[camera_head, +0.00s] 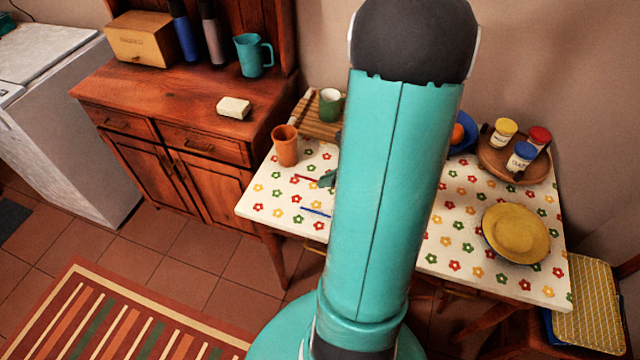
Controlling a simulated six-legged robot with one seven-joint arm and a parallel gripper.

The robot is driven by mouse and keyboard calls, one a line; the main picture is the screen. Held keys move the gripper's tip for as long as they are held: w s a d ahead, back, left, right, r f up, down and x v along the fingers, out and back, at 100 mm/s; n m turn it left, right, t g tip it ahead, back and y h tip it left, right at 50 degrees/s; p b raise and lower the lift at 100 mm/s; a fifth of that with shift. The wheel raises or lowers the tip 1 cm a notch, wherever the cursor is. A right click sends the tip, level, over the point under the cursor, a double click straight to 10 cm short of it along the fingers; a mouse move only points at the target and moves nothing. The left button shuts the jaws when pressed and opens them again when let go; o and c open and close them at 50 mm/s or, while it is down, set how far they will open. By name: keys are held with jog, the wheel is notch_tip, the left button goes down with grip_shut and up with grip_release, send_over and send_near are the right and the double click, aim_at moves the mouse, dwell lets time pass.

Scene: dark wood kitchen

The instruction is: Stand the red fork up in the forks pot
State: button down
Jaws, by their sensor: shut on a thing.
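The red fork (306,178) shows as a thin red strip over the flowered tablecloth, left of my arm. My gripper (322,181) is mostly hidden behind my arm; only a small teal part shows, at the fork's right end. It is shut on the fork, which looks roughly level. I cannot tell how high it is above the cloth. A terracotta pot (285,146) stands upright near the table's back left corner, behind and left of the fork. It has no readable label, and I see nothing sticking out of it. A blue utensil (315,211) lies in front of the fork.
A green and white cup (330,105) stands by a wooden rack (312,122) behind the pot. Right of my arm are a round tray (497,160) with several jars and a yellow plate (516,233). The cabinet (180,120) borders the table's left. Cloth left of the fork is clear.

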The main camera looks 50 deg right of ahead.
jog(key=w+d+f, duration=0.1)
jog(key=w+f, duration=0.1)
jog(key=w+d+f, duration=0.1)
jog(key=w+f, duration=0.1)
jog(key=w+d+f, duration=0.1)
jog(key=f, duration=0.1)
jog(key=shift+w+f, duration=0.4)
jog(key=shift+f, duration=1.45)
jog(key=shift+f, duration=0.1)
jog(key=c, duration=1.6)
grip_release()
jog(key=shift+o, duration=0.2)
